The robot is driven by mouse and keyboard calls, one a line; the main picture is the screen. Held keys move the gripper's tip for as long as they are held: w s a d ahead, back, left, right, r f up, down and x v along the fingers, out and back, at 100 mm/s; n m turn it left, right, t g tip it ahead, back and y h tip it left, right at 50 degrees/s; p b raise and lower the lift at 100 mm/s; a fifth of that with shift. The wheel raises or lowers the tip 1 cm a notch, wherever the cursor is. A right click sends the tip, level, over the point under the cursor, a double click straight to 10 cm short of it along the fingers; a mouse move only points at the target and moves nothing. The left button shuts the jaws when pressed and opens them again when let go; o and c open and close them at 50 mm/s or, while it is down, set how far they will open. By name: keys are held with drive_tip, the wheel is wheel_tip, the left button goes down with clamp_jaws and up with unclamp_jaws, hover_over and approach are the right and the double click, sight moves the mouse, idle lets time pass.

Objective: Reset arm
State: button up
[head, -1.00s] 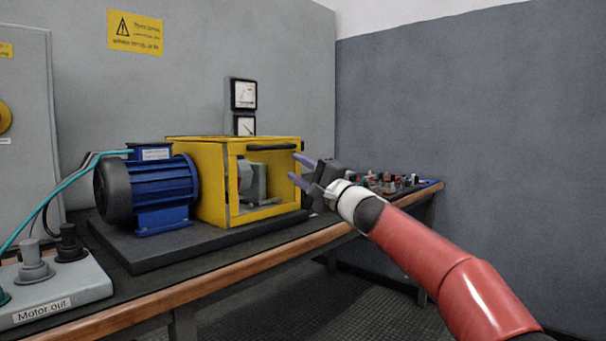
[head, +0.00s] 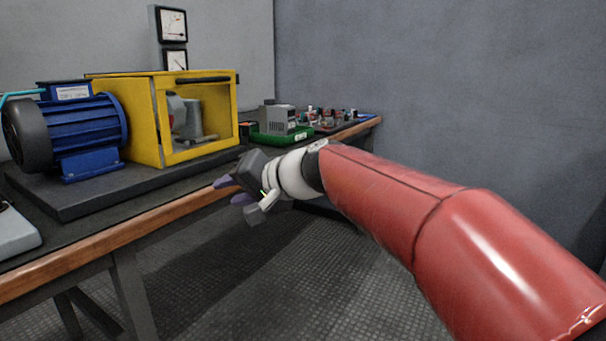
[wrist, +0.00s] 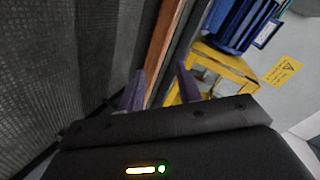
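My gripper (head: 230,190) hangs in front of the bench's front edge, below and to the right of the yellow frame, at the end of my red arm. In the wrist view its two purple fingertips (wrist: 160,92) stand apart with nothing between them, so it is open and empty. The yellow guard frame (head: 145,118) stands on the bench with a grey part inside. It also shows past the fingers in the wrist view (wrist: 232,66).
A blue motor (head: 85,135) sits left of the frame on a dark base plate. A wooden-edged bench (head: 80,255) runs along the wall. A grey box (head: 278,119) sits on a green tray (head: 268,138) farther right. The floor in front is open.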

drive_tip(key=s+d+f+h, duration=0.4)
drive_tip(key=s+d+f, duration=0.3)
drive_tip(key=s+d, duration=0.25)
drive_tip(key=s+d+f+g+h+p, duration=0.1)
drive_tip(key=s+d+f+h, duration=0.4)
drive_tip(key=s+d, duration=0.4)
drive_tip(key=s+d+f+h, duration=0.3)
drive_tip(key=s+d+f, duration=0.45)
drive_tip(key=d, duration=0.35)
wheel_tip(320, 180, up, 12)
drive_tip(key=p, duration=1.2)
drive_tip(key=shift+w+a+p, duration=0.3)
drive_tip(key=shift+w+a, duration=0.05)
drive_tip(key=shift+a, duration=0.05)
